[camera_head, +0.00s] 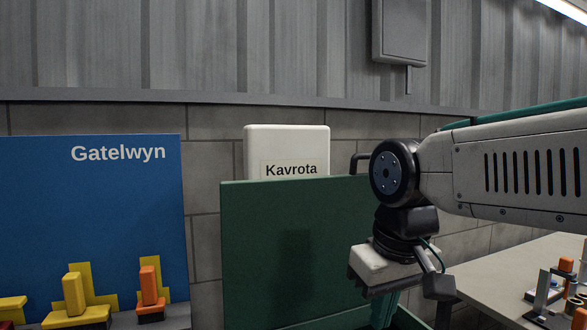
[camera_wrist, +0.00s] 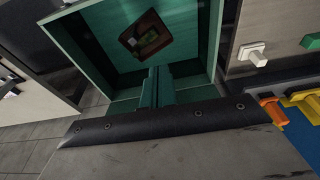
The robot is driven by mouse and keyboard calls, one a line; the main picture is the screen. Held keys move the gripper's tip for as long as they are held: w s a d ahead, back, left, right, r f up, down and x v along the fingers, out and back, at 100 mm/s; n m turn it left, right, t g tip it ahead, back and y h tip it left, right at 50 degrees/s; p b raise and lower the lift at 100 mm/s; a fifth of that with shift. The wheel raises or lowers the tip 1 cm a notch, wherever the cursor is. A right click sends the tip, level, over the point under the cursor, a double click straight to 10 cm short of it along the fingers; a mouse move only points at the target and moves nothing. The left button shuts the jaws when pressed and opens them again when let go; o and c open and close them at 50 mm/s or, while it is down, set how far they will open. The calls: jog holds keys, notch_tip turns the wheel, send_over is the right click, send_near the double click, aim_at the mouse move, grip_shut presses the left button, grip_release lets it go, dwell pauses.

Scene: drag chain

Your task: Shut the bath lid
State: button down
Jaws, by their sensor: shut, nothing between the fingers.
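The bath lid appears to be the dark green panel (camera_head: 290,245), standing upright in the head view, so the bath looks open. A black handle (camera_head: 354,163) shows by its upper right corner. In the wrist view I look into an open green box (camera_wrist: 206,40), which appears to be the bath; a small brown-rimmed object (camera_wrist: 145,34) lies inside. My gripper (camera_wrist: 160,70) is shut and empty, its teal fingers pointing toward the box interior.
A white unit labelled Kavrota (camera_head: 287,145) stands behind the panel. A blue board labelled Gatelwyn (camera_head: 95,220) is at left, with yellow (camera_head: 74,295) and orange (camera_head: 148,285) parts before it. A pale table (camera_head: 490,270) with small items is at right.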

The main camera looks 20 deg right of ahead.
jog(key=w+r+t, duration=0.4)
jog(key=w+r, duration=2)
jog(key=r, duration=0.1)
jog(key=x, duration=1)
jog(key=shift+w+d+r, duration=0.1)
jog(key=shift+d, duration=0.05)
